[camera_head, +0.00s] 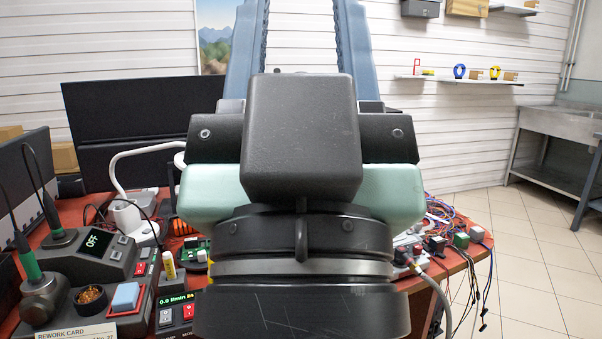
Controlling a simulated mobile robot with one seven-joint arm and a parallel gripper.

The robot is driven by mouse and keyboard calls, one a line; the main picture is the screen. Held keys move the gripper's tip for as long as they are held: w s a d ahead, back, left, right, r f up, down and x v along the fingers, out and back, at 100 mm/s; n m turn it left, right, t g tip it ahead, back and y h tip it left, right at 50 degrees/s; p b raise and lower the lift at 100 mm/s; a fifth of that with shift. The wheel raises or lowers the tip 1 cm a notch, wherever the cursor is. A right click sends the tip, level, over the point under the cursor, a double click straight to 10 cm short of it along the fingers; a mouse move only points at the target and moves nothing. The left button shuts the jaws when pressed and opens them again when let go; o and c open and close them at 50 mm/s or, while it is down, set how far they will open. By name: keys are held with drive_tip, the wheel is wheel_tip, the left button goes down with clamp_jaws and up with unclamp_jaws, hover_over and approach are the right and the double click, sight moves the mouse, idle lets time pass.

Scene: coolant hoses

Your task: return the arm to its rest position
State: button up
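My gripper (303,30) fills the middle of the view, seen from behind, with its wrist at the bottom edge. Its black and mint housing is close to the camera and its two blue-grey fingers point up. The fingers stand wide apart, with only the white wall showing between them, so it is open. The fingertips are cut off by the top edge. The rest of my arm is not clearly in view.
A red-brown workbench (455,262) lies behind my gripper, its middle hidden. A rework station (85,258), a dark monitor (120,125) and a white hose (125,160) are at left. Loose cables (460,222) hang at right. Tiled floor (535,250) is clear; a metal sink (565,125) stands beyond.

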wheel_tip(320, 180, up, 30)
drive_tip(key=p, duration=2.7)
drive_tip(key=shift+p, duration=0.35)
